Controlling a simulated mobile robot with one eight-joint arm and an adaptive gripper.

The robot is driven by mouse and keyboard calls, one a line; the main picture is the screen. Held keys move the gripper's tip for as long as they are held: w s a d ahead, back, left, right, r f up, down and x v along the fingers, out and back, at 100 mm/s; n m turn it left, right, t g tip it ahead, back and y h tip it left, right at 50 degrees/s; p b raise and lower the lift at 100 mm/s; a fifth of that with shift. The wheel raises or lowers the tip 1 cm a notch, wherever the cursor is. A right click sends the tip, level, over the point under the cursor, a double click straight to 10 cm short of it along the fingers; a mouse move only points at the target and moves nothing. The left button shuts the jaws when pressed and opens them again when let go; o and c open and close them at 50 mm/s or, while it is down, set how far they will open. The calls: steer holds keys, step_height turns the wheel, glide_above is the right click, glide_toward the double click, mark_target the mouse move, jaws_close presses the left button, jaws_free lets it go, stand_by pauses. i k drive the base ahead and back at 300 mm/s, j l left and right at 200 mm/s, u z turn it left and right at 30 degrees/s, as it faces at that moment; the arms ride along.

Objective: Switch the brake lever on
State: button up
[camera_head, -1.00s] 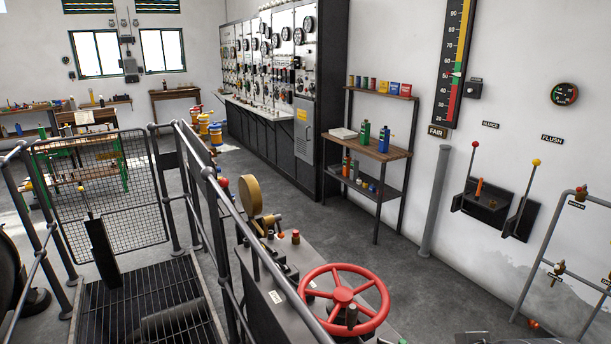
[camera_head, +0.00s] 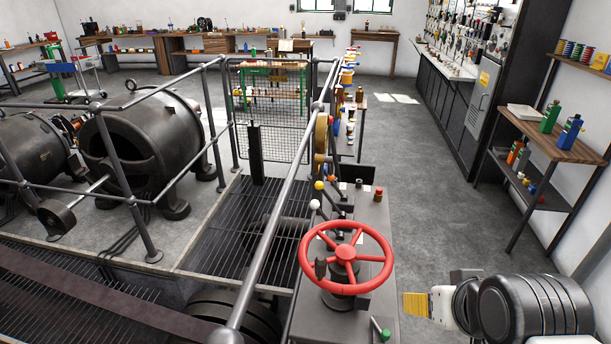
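No label marks a brake lever, so I cannot tell which lever it is. Small knobbed levers stand on the grey control console (camera_head: 335,322), behind the red handwheel (camera_head: 345,254). One has a white knob (camera_head: 314,205) and one a yellow knob (camera_head: 319,186). A short green-handled lever (camera_head: 381,328) sits at the console's near right. A tall black lever housing (camera_head: 255,156) stands near the mesh fence. My arm's dark end section shows at lower right, with a white and yellow-ribbed tip (camera_head: 428,305) right of the console, apart from it. Its fingers cannot be made out.
A metal handrail (camera_head: 275,215) runs along the console's left side, beside a floor grating (camera_head: 215,235). Large black dynamos (camera_head: 145,150) stand left. A wooden shelf (camera_head: 553,146) with bottles stands right. The grey floor between console and shelf is clear.

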mark_target(334, 151)
steer(key=l+u, duration=0.3)
steer(key=l, duration=0.2)
steer(key=i+l+u, duration=0.1)
steer(key=l, duration=0.3)
steer(key=i+l+u, duration=0.1)
steer(key=l, duration=0.3)
steer(key=i+l+u, duration=0.1)
steer(key=l, duration=0.3)
steer(key=i+l+u, duration=0.1)
steer(key=l, duration=0.3)
steer(key=i+u, duration=0.15)
steer(key=i, duration=0.35)
steer(key=i+l+u, duration=0.15)
steer(key=i, duration=0.35)
